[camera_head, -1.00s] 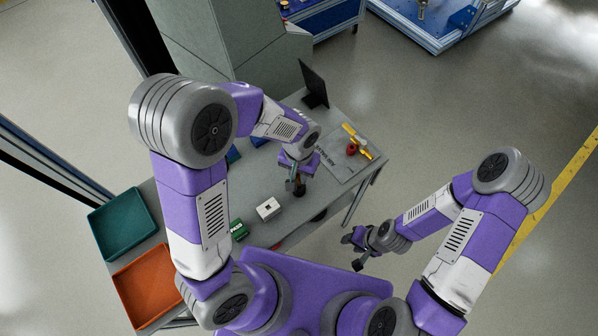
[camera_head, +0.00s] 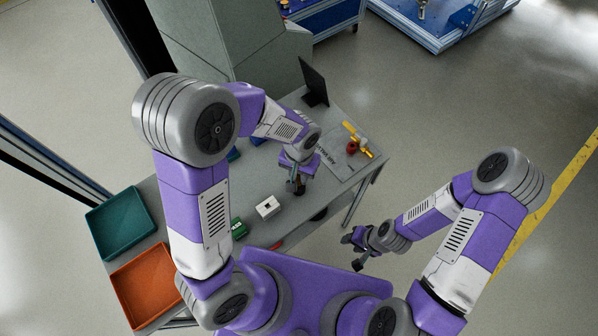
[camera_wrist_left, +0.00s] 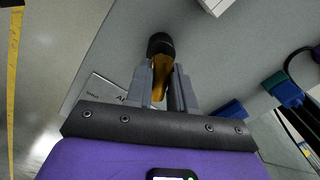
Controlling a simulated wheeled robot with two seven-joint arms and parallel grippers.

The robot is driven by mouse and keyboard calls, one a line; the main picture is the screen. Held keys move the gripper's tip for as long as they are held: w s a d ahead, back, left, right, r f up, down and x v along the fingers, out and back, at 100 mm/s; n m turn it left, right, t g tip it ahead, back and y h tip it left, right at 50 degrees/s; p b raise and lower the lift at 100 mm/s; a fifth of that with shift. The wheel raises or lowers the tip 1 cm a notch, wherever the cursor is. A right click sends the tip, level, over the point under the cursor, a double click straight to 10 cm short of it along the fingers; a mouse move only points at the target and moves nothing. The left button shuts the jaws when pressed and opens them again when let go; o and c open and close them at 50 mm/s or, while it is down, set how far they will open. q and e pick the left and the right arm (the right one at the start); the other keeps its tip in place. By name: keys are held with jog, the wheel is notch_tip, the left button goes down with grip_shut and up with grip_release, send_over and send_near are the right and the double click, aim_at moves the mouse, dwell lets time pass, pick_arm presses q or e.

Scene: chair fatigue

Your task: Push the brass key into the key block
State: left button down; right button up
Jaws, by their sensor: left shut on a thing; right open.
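My left gripper (camera_head: 297,186) is above the grey table, its fingers pointing down. In the left wrist view its fingers are shut on the brass key (camera_wrist_left: 160,78), which shows as a brass-coloured piece with a black rounded end beyond the fingertips. The key's lower shape is partly hidden by the fingers. A white block with a dark opening on top, apparently the key block (camera_head: 268,207), stands on the table left of and nearer than the left gripper, apart from it. Its edge also shows in the left wrist view (camera_wrist_left: 214,4). My right gripper (camera_head: 357,250) is open and empty, off the table's edge.
A green block (camera_head: 238,228) stands left of the white block. Green (camera_head: 120,222) and orange (camera_head: 147,287) trays are at the left. A printed sheet (camera_head: 343,163) with red and yellow parts lies at the right, near a black upright panel (camera_head: 314,82).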

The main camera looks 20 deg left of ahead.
pick_arm(q)
jog(key=shift+f+b, duration=0.3)
jog(key=shift+f, duration=0.9)
pick_arm(e)
jog(key=shift+f, duration=1.1)
pick_arm(q)
jog(key=shift+r, duration=0.2)
pick_arm(e)
jog(key=shift+r, duration=0.15)
pick_arm(q)
jog(key=shift+a+r+p, duration=0.1)
jog(key=shift+r+p, duration=0.65)
jog(key=shift+p, duration=0.05)
pick_arm(e)
jog(key=shift+r, duration=0.65)
